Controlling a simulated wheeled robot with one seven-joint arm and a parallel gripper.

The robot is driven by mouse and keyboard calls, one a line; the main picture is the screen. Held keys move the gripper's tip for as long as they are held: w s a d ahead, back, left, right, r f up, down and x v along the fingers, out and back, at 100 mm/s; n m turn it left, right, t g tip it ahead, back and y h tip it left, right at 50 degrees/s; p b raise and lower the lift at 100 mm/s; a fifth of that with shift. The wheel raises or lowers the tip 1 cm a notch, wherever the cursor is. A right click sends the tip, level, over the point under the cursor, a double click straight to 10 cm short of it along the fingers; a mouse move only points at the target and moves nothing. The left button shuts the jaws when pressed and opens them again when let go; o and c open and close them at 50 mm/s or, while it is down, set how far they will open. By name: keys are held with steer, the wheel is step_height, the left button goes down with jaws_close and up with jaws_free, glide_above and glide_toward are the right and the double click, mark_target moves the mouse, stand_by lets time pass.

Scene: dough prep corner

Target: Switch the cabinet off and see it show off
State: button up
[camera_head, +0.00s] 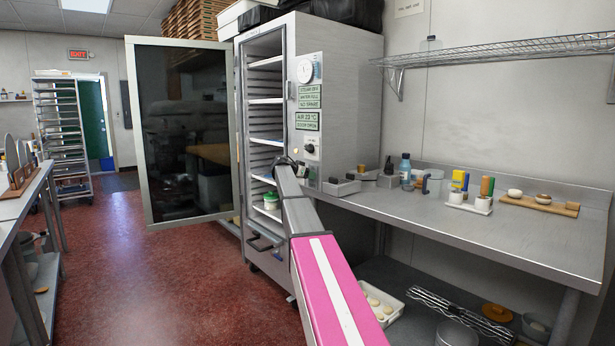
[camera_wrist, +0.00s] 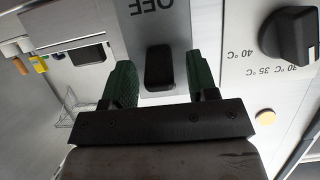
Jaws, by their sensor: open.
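The steel cabinet (camera_head: 340,85) stands with its glass door (camera_head: 185,130) swung open to the left. Its front panel carries a dial, a knob and green displays; the lower display (camera_head: 307,121) seems to read an air temperature and door open. In the wrist view a black switch (camera_wrist: 159,68) sits on a pale plate, with OFF printed upside down above it. My gripper (camera_wrist: 160,75) is open, its green fingers on either side of the switch. I cannot tell whether they touch it or which way it is set. In the head view my gripper (camera_head: 284,161) is small and partly hidden at the panel.
A black temperature knob (camera_wrist: 290,35) and a round amber spot (camera_wrist: 265,115) are beside the switch. A steel bench (camera_head: 480,225) with bottles, small pots and a wooden board runs to the right, under a wire shelf (camera_head: 500,48). The red floor at left is open.

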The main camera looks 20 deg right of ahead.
steer(key=shift+c, duration=0.3)
steer(key=c, duration=0.9)
steer(key=shift+o, duration=0.2)
steer(key=shift+s+a+f+t+h, duration=0.15)
steer(key=shift+f+t+h, duration=0.2)
steer(key=shift+h, duration=0.55)
steer(key=shift+f+t+h, duration=0.45)
steer(key=shift+h, duration=0.8)
steer(key=shift+f+t+h, duration=0.4)
steer(key=shift+t+h, duration=0.05)
steer(key=shift+h, duration=0.85)
steer(key=shift+f+t+h, duration=0.45)
steer(key=shift+h, duration=0.8)
